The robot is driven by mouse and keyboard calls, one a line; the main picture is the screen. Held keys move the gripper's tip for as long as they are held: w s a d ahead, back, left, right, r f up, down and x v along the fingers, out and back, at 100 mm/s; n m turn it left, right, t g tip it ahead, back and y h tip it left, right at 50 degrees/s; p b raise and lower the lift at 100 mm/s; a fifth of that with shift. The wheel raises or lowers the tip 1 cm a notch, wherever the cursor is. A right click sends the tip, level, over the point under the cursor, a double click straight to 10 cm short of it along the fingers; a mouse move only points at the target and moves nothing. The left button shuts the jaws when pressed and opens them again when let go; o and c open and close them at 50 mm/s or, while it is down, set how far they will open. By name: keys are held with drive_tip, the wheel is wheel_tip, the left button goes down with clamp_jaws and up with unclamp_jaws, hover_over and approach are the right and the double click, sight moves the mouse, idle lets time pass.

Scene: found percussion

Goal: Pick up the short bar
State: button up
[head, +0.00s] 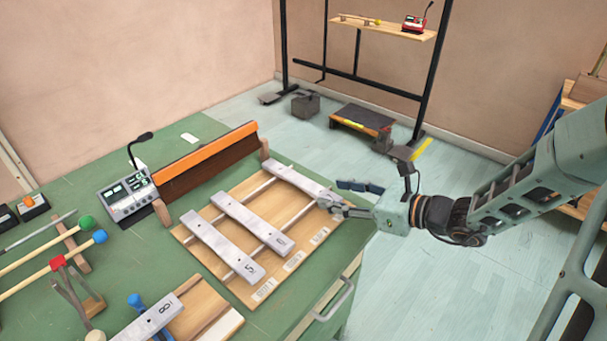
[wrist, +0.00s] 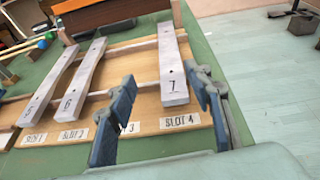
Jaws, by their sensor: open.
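Several grey metal bars are in view. The number 7 bar (wrist: 173,70) lies above the slot 4 label on the wooden rack (wrist: 145,118); it also shows in the head view (head: 297,182). The number 6 bar (head: 250,221) and number 5 bar (head: 220,248) lie left of it. The number 8 bar (head: 150,318) is on a separate wooden base at lower left. I cannot tell for certain which is the short bar. My gripper (head: 336,193) is open and empty, near the number 7 bar's near end. In the wrist view its blue-padded fingers (wrist: 160,78) appear either side of that bar.
Slot 3 has no bar above it. Mallets with green (head: 86,222) and blue heads lie on the green table (head: 215,308) at left. A grey device with a microphone (head: 128,196) stands beside an orange-topped barrier (head: 205,150). A drawer handle (head: 335,301) juts from the table front.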

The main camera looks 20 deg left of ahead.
sight(300, 180)
drive_tip(key=shift+w+d+m+t, duration=0.15)
drive_tip(key=shift+w+m+t, duration=0.15)
drive_tip(key=shift+w+m, duration=0.1)
drive_tip(key=x, duration=0.3)
drive_tip(key=b+x, duration=0.1)
drive_tip(key=x, duration=0.3)
drive_tip(key=b+x, duration=0.1)
drive_tip(key=x, duration=0.2)
drive_tip(key=shift+w+a+r, duration=0.1)
drive_tip(key=shift+w+a, duration=0.15)
drive_tip(key=shift+w, duration=0.1)
clamp_jaws()
